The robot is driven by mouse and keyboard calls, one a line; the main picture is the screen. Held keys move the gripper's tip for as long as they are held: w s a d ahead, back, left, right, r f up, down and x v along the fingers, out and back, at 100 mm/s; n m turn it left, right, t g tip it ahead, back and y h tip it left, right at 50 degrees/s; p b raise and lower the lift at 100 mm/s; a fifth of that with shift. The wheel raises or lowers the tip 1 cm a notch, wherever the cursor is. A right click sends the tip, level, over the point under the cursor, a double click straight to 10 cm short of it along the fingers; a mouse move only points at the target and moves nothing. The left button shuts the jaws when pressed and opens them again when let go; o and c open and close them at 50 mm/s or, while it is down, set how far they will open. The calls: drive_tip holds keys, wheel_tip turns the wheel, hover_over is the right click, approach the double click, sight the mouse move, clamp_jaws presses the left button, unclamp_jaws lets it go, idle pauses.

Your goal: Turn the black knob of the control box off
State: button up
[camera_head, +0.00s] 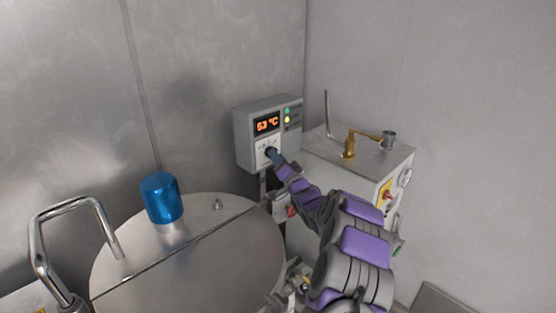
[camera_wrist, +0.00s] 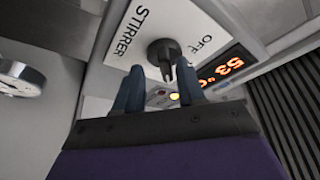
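The grey control box (camera_head: 243,136) is mounted on the wall at the back, with an orange display reading 53 °C. Its black knob (camera_wrist: 164,54) sits on a white plate lettered "STIRRER" and "OFF" in the wrist view. In the head view the knob is mostly hidden by my gripper (camera_head: 270,152). In the wrist view my gripper (camera_wrist: 158,82) has its two dark blue fingers apart, with the knob's pointer showing between and just beyond the tips. The fingers are close to the knob; I cannot tell whether they touch it.
A round metal vessel lid (camera_head: 215,255) with a blue cap (camera_head: 161,198) and a bent pipe handle (camera_head: 75,205) is at the lower left. A metal cabinet (camera_head: 360,160) with brass fittings stands right of the box. Small lights (camera_head: 287,119) are on the box.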

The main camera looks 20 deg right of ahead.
drive_tip(key=shift+a+r, duration=0.1)
drive_tip(key=shift+a, duration=0.4)
drive_tip(key=shift+c, duration=0.9)
clamp_jaws()
drive_tip(key=shift+d+n, duration=0.2)
drive_tip(key=shift+n, duration=0.2)
drive_tip(key=shift+w+d+n+g+y+p, duration=0.15)
drive_tip(key=shift+n+g+y+p, duration=0.45)
drive_tip(key=shift+n+y, duration=2.4)
drive_tip(key=shift+d+n+g+y+p, duration=0.4)
drive_tip(key=shift+n+g+y, duration=0.3)
drive_tip(key=shift+n, duration=4.5)
drive_tip(key=shift+w+d+n+g+y+p, duration=0.1)
drive_tip(key=shift+n+g+y+p, duration=0.55)
drive_tip(key=shift+n+y, duration=2.3)
drive_tip(key=shift+n+h, duration=1.15)
drive_tip(key=shift+n, duration=0.1)
